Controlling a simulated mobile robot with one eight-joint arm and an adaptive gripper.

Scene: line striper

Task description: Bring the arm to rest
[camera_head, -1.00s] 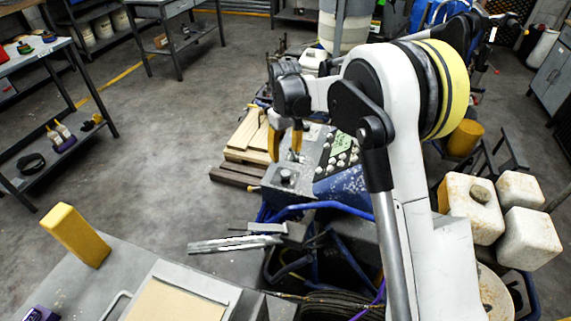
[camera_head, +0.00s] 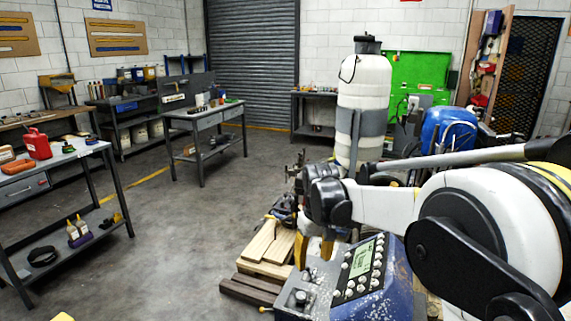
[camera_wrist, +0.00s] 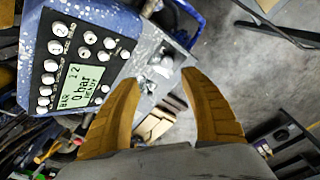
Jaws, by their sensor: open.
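My gripper (camera_head: 314,250) hangs with its yellow fingers down, over the front of the line striper's blue control panel (camera_head: 398,270) in the head view. In the wrist view my gripper (camera_wrist: 160,78) has its two curved yellow fingers wide apart, with nothing held between them. The panel's display (camera_wrist: 75,92) reads 0 bar and sits left of the fingers among white knobs. A grey control box with a knob (camera_head: 301,297) stands just below the fingers in the head view. Whether the fingers touch the machine cannot be told.
Wooden pallets (camera_head: 254,270) lie left of the striper. A tall white tank (camera_head: 364,105) stands behind it, with a blue machine (camera_head: 449,133) to the right. A workbench (camera_head: 203,122) stands farther back. The floor (camera_head: 175,235) at left is largely clear.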

